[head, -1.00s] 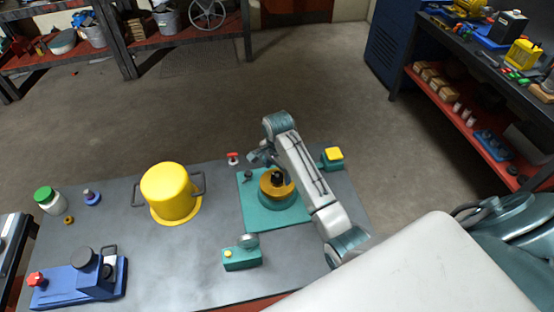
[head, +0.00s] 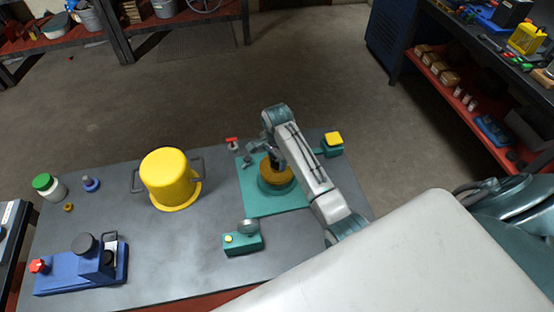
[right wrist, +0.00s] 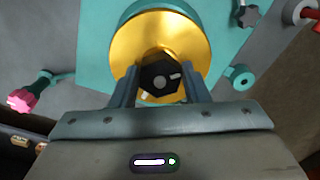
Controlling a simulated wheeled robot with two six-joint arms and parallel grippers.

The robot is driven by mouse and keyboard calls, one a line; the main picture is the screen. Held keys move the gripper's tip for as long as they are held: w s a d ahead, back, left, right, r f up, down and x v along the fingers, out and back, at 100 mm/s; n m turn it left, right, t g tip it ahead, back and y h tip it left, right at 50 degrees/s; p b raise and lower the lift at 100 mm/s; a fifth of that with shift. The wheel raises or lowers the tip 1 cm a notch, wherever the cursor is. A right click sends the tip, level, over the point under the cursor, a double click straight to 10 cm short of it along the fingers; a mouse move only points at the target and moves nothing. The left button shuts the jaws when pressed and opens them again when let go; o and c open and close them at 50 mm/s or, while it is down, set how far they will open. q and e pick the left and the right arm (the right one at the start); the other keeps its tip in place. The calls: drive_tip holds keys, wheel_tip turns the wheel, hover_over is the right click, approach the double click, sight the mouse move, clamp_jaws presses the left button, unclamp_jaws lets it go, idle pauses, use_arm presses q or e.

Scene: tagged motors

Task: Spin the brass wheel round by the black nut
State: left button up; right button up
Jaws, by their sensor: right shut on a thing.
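The brass wheel (head: 283,178) sits on a teal round base on a teal plate (head: 290,204), on the grey workbench. In the right wrist view the wheel (right wrist: 198,42) fills the upper middle, with the black nut (right wrist: 158,77) at its hub. My right gripper (right wrist: 160,84) is shut on the nut, one finger at each side of it. In the head view my right gripper (head: 273,160) is over the wheel and mostly hides the nut. My left gripper is not in view.
A yellow pot (head: 166,178) stands left of the plate. A teal box with a yellow button (head: 333,141) is at the right, and a teal block with a round disc (head: 241,243) is in front. A blue device (head: 82,272) stands front left. The bench between is mostly clear.

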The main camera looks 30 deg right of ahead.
drive_tip(key=m, duration=0.6)
drive_tip(key=shift+m, duration=0.3)
drive_tip(key=m, duration=0.3)
drive_tip(key=shift+m, duration=0.4)
drive_tip(key=m, duration=0.3)
drive_tip(key=shift+m, duration=0.4)
drive_tip(key=o, duration=1)
drive_tip(key=shift+o, duration=0.2)
